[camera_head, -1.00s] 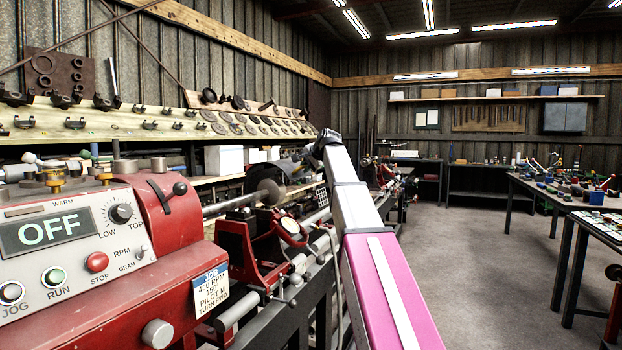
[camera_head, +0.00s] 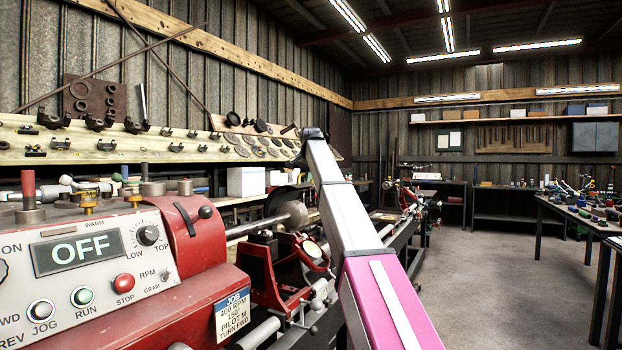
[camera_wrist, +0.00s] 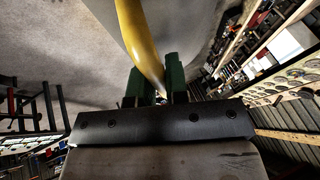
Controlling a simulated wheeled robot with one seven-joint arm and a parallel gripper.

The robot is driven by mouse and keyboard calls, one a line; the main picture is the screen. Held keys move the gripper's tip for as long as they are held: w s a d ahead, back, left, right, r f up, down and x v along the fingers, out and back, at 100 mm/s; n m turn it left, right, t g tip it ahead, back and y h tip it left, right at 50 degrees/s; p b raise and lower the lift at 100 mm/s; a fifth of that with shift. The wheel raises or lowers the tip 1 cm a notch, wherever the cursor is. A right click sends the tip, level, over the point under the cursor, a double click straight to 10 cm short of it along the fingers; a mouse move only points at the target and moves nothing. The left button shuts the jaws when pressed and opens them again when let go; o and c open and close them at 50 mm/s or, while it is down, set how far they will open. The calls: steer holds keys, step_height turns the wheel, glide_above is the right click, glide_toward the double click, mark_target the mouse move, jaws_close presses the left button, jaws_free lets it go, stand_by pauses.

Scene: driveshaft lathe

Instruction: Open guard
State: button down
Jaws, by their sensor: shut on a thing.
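A curved yellow bar (camera_wrist: 133,30), which looks like the guard's handle, runs down between the green fingers of my gripper (camera_wrist: 157,88) in the wrist view. My gripper is shut on it. A smooth grey panel (camera_wrist: 180,25) lies behind and beside the bar; it may be the guard, but I cannot tell where it ends. In the head view my arm rises over the lathe and hides part of it. My gripper and the yellow bar do not show there. The red lathe headstock (camera_head: 140,265) stands at the left, with its display (camera_head: 78,253) reading OFF.
A wall rack (camera_head: 110,145) of tooling runs along the left wall above the lathe. Benches with tools (camera_head: 575,212) stand at the right. The floor (camera_head: 480,275) between the lathe and the benches is clear.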

steer(key=shift+w+a, duration=0.2)
steer(key=shift+a, duration=0.15)
steer(key=c, duration=1.1)
jaws_free()
steer(key=shift+r, duration=0.15)
steer(key=v, duration=1)
steer(key=shift+s+r, duration=0.25)
